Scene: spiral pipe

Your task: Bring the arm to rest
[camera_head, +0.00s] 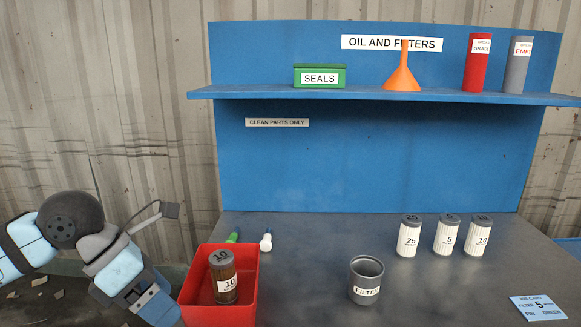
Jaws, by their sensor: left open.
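My left arm comes in from the left. Its gripper (158,306) is low at the left, beside the red bin (217,313) and apart from the upright filters. It is open; its fingertips are not clearly seen, and I see nothing held in it. My right gripper is out of view. A brown used filter (224,288) marked 10 stands in the red bin. A grey cup (367,281) labelled FILTER stands upright on the bench (310,270). White filters marked 25 (409,238), 5 (446,236) and 10 (478,237) stand in a row at the right.
A blue shelf (240,92) at the back holds a green SEALS box (320,76), an orange funnel (402,75), a red can (477,65) and a grey can (517,68). A blue job card (538,308) lies front right. Green and white items (265,243) lie behind the bin.

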